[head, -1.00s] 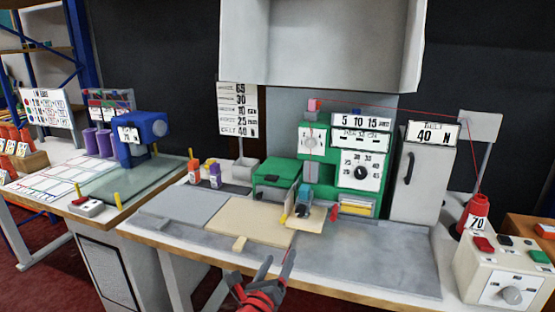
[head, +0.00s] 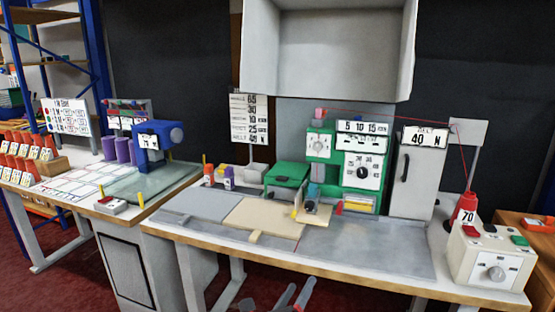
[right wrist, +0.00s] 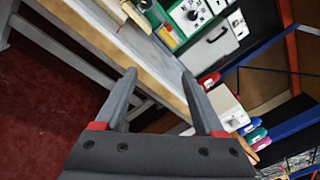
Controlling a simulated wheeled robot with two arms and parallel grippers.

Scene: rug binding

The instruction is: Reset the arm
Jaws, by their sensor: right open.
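My right gripper (head: 292,299) shows at the bottom middle of the head view, in front of and below the front edge of the sewing table (head: 330,266). In the right wrist view its two grey fingers (right wrist: 158,90) with red bands are apart, with nothing between them. Past the fingertips the table's front edge shows tilted. The green sewing machine (head: 319,160) stands on the table, with a beige rug piece (head: 262,220) lying flat to its left. My left gripper is not in view.
A grey cabinet marked 40 N (head: 412,180) stands right of the machine. A control box (head: 490,258) with buttons and a red thread cone (head: 466,207) are at the right end. A blue machine (head: 152,145) stands on the left table. Free floor lies in front.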

